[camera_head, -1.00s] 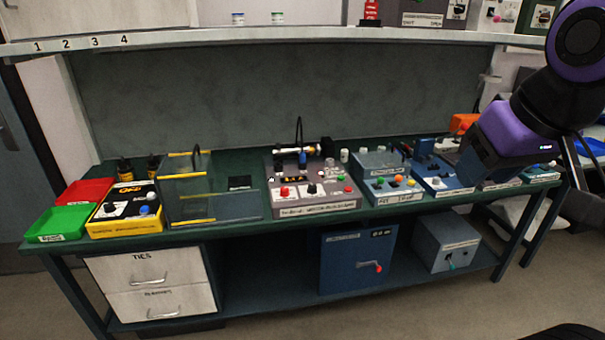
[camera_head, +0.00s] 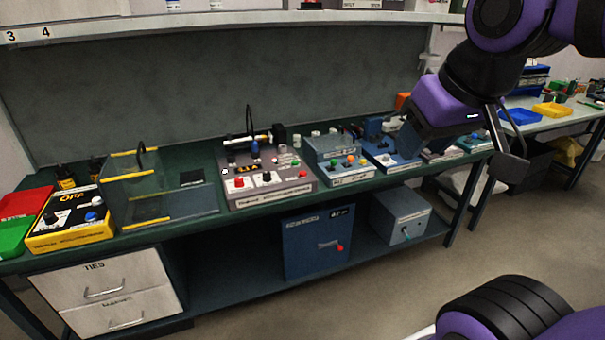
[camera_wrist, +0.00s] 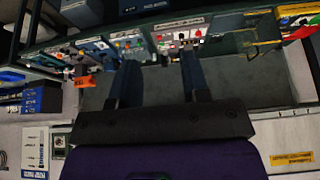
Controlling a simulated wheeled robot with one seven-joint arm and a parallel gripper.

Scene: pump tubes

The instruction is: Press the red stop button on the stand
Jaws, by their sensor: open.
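A grey control stand (camera_head: 285,196) sits on the green bench near the middle of the head view. A large red button (camera_head: 239,182) is on its left front and a smaller red one (camera_head: 303,173) on its right. I cannot read which is marked stop. My gripper (camera_wrist: 160,75) is open and empty in the wrist view, with its two fingers apart. The grey stand also shows upside down beyond the fingers in the wrist view. In the head view my gripper is at upper right, well away from the stand and touching none of its buttons.
A yellow-black box (camera_head: 70,240) and a clear screen with yellow edges (camera_head: 130,185) stand left of the stand. Blue boxes (camera_head: 345,180) with knobs stand to its right. A shelf (camera_head: 200,25) runs above. Floor in front of the bench is clear.

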